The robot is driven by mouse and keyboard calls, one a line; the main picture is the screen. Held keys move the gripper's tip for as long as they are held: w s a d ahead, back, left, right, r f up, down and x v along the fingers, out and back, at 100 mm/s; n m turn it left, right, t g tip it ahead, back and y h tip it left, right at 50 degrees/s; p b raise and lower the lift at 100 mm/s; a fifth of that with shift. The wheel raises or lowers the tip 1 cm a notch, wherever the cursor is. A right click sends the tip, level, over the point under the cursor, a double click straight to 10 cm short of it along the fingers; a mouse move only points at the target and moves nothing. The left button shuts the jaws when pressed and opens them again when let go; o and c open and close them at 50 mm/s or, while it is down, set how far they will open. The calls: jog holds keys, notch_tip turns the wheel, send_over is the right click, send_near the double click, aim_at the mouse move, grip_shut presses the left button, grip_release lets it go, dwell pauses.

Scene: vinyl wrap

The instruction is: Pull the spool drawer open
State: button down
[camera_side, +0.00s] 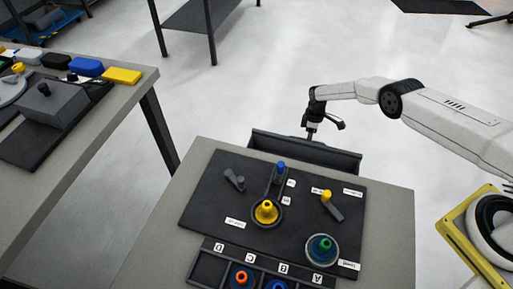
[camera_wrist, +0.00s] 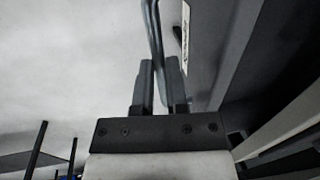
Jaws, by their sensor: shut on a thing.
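The spool drawer (camera_side: 320,155) is a dark panel standing out past the far edge of the grey table. How far it is pulled out is hard to tell, and its inside is mostly hidden. My gripper (camera_side: 311,133) is at the drawer's outer face in the side view. In the wrist view my gripper (camera_wrist: 160,82) is shut on a thin grey handle (camera_wrist: 153,28), which runs up from between the two fingers. The drawer front (camera_wrist: 205,50) is close on the right there, with a white label.
Another workbench (camera_side: 130,100) is at left.

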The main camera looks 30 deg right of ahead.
jog(key=shift+w+a, duration=0.15)
jog(key=c, duration=0.6)
grip_release()
jog(key=shift+c, duration=0.2)
jog(key=shift+r, duration=0.15)
notch_tip(320, 180, up, 7)
jog(key=d, duration=0.1)
jog(key=shift+w+r, duration=0.2)
jog(key=shift+w, duration=0.2)
jog(key=shift+d, duration=0.1)
